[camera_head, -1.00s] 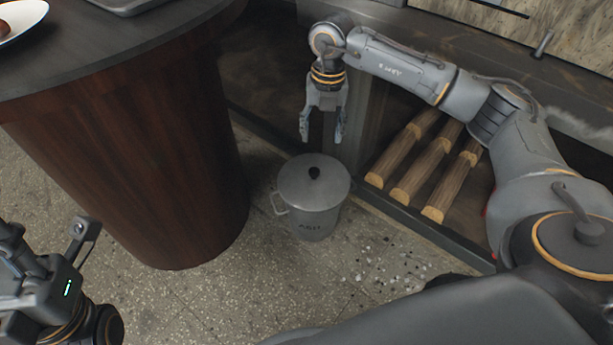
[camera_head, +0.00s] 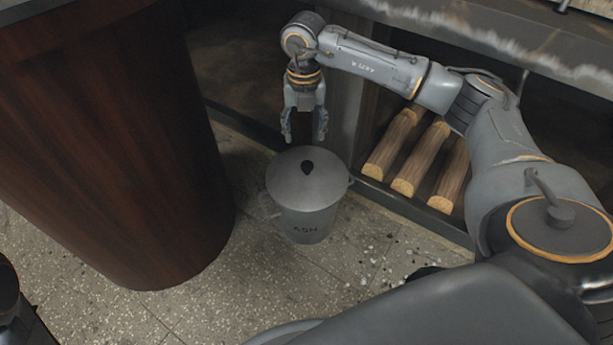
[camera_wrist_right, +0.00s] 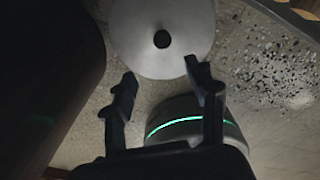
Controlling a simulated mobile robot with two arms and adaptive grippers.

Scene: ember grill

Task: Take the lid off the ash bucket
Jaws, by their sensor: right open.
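The ash bucket (camera_head: 306,226) is a grey metal pail marked ASH, upright on the floor with a side handle. Its round grey lid (camera_head: 283,182) sits on top with a dark knob (camera_head: 307,167) at the middle. My right gripper (camera_head: 304,139) points down, open and empty, above the lid's far edge and apart from it. In the right wrist view, the lid (camera_wrist_right: 140,50) and knob (camera_wrist_right: 162,39) lie beyond the open fingertips (camera_wrist_right: 160,72). My left gripper cannot be made out; only a dark part of that arm shows at the lower left edge.
A dark wooden counter (camera_head: 110,150) with a rounded base stands left of the bucket. Split logs (camera_head: 420,157) lie in a low bay to the right. Dark and pale bits (camera_head: 385,250) are scattered on the speckled floor. Bare floor (camera_head: 240,290) lies in front of the bucket.

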